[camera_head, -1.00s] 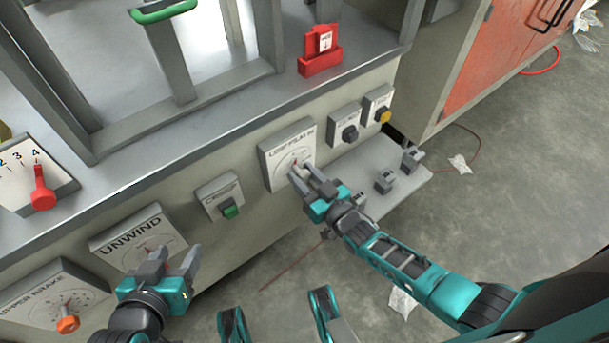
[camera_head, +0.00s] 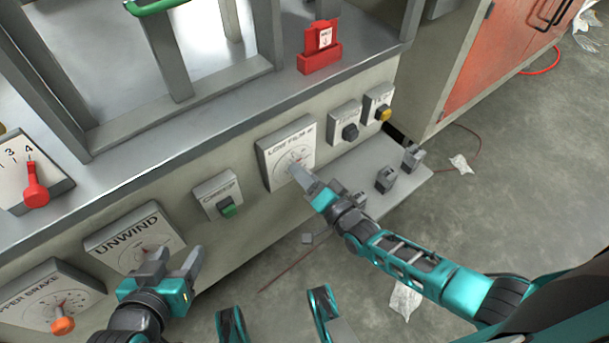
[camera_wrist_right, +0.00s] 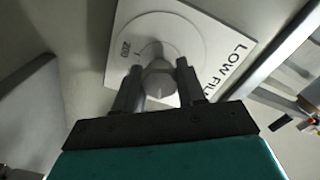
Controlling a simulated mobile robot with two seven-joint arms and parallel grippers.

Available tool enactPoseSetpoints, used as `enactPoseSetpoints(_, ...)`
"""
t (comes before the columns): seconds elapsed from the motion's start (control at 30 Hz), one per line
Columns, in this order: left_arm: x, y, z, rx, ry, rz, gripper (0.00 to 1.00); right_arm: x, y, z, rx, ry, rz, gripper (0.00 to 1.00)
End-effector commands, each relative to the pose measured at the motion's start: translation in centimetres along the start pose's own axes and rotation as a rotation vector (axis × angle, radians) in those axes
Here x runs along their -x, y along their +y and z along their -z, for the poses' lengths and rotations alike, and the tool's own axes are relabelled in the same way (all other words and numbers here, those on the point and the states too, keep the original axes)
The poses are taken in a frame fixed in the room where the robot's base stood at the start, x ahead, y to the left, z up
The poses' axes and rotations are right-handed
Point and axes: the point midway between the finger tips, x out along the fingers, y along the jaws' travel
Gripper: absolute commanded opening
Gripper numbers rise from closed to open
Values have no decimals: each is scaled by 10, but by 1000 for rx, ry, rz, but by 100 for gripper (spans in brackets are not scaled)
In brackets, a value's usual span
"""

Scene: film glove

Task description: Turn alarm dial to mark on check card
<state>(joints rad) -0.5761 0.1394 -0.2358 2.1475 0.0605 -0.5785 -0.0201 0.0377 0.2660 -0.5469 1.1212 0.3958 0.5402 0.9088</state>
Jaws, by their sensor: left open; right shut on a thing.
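The low film alarm dial plate (camera_head: 275,148) is on the machine's front panel, white with a round scale. Its knob (camera_wrist_right: 160,83) shows in the right wrist view between my right gripper's fingers. My right gripper (camera_head: 302,176) is shut on this knob; in the head view the fingers hide most of it. It also shows in the right wrist view (camera_wrist_right: 158,88). The check card (camera_head: 325,38) stands in a red holder (camera_head: 320,62) on the ledge above; its mark is too small to read. My left gripper (camera_head: 175,268) is open and empty in front of the unwind dial (camera_head: 128,233).
The upper brake dial (camera_head: 45,298) with an orange knob is at lower left. A green switch box (camera_head: 215,194) lies between unwind and low film. Black and yellow knob boxes (camera_head: 378,101) are to the right. A low shelf (camera_head: 400,185) with small grey blocks juts out below.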

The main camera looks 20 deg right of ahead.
Motion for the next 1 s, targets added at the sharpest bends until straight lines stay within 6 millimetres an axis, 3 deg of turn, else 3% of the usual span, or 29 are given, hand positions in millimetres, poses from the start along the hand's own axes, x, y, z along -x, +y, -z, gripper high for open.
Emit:
enactPoseSetpoints(0.4, -4, 1, 1, 0, 6, -5, 57, -3, -1, 2, -271, 5, 6, 9)
enactPoseSetpoints(1.0, -4, 2, 0, 1, 6, -7, 57, -3, -2, 4, -347, 6, 7, 9)
